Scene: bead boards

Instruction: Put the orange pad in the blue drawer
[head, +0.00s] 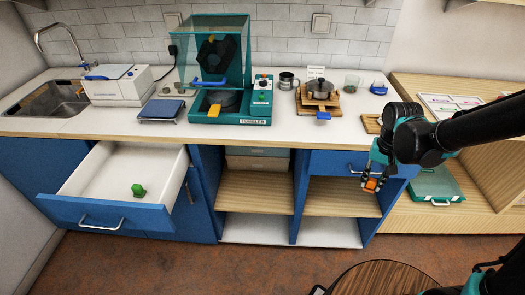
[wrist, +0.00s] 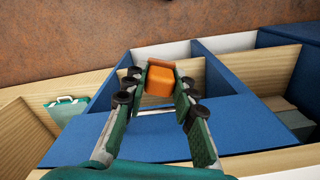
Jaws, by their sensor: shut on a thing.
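The orange pad (wrist: 160,82) is held between the fingers of my gripper (wrist: 159,88) in the wrist view. In the head view, the orange pad (head: 371,184) shows at the tip of my gripper (head: 371,181), in front of the closed blue drawer front at the right. The blue drawer (head: 97,218) at the left is pulled open, with a white inside and a metal handle. My gripper is well to the right of the open drawer.
The worktop (head: 340,127) bears a white machine (head: 118,88), a teal tumbler (head: 215,85), a blue scale (head: 162,110) and a pot on a wooden stand (head: 319,92). Open shelves (head: 255,193) lie below. A teal case (head: 435,185) is at the right. A round wooden top (head: 385,280) stands in front.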

